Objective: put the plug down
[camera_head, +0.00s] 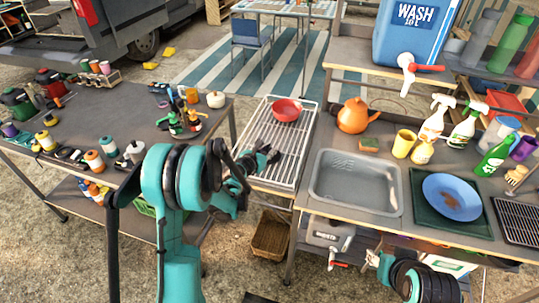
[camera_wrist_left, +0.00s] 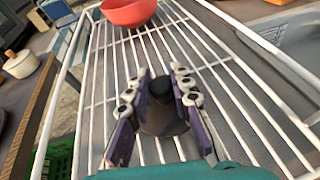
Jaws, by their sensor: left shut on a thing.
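My left gripper (camera_head: 264,158) is over the white wire drying rack (camera_head: 258,182). In the left wrist view my left gripper (camera_wrist_left: 162,92) is shut on the plug (camera_wrist_left: 165,118), a dark, tapered piece between its fingers. The wire rack shows right behind and below it; I cannot tell whether the plug touches the wires. In the head view the plug is too small and dark to tell from the fingers. My right gripper (camera_head: 376,258) shows partly at the bottom right, below the counter edge; its fingers are unclear.
A red bowl (camera_head: 286,109) stands on the far part of the rack. A cluttered dark table (camera_head: 120,112) is to the left.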

